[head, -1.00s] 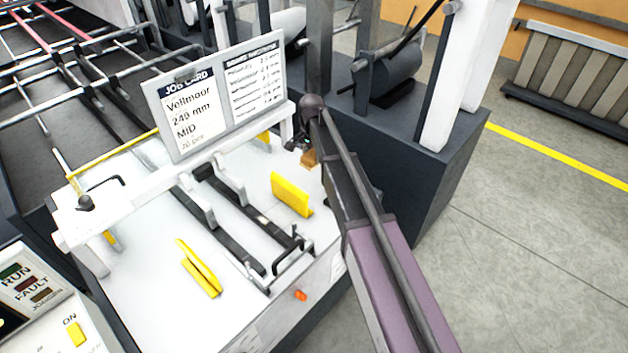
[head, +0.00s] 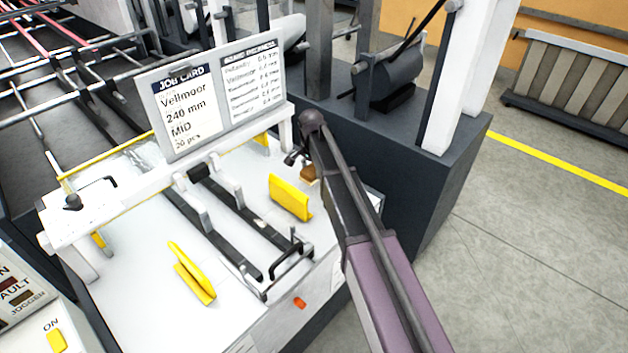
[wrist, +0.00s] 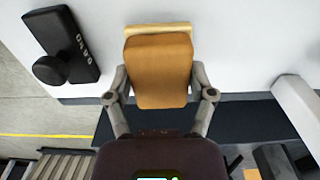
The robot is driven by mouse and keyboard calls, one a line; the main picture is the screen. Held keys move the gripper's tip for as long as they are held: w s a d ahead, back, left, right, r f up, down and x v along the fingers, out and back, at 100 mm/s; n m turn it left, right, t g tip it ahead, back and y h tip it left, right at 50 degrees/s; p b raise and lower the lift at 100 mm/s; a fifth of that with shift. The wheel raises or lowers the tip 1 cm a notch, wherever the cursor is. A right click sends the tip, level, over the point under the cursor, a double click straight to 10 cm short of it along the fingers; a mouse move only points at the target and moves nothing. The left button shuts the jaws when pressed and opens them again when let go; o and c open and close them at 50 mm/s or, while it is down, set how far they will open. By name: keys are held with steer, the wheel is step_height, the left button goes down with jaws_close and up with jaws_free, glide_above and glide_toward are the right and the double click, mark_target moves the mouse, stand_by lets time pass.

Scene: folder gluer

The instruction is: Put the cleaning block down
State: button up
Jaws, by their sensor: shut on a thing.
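The cleaning block (wrist: 158,70) is an orange-brown block with a cream layer along its far edge in the wrist view. My gripper (wrist: 160,88) has one finger at each side of it and is shut on it. In the head view the block (head: 308,173) shows as a small brown piece below my gripper (head: 299,160), partly hidden by my arm. It is over the right edge area of the white machine table (head: 140,290). I cannot tell whether the block touches the table.
Two yellow guides (head: 290,198) (head: 192,275) stand on the table, with dark rails (head: 225,240) between them. A job card board (head: 190,110) stands behind on a white crossbar. A black knobbed part (wrist: 62,48) lies left of the block in the wrist view. Bare white surface shows around the block.

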mark_target(311, 169)
steer(key=shift+f+b, duration=1.85)
steer(key=shift+f, duration=0.05)
steer(key=shift+f, duration=0.1)
steer(key=o, duration=1)
steer(key=shift+c, duration=0.2)
step_height(311, 169, up, 12)
steer(key=p, duration=1.2)
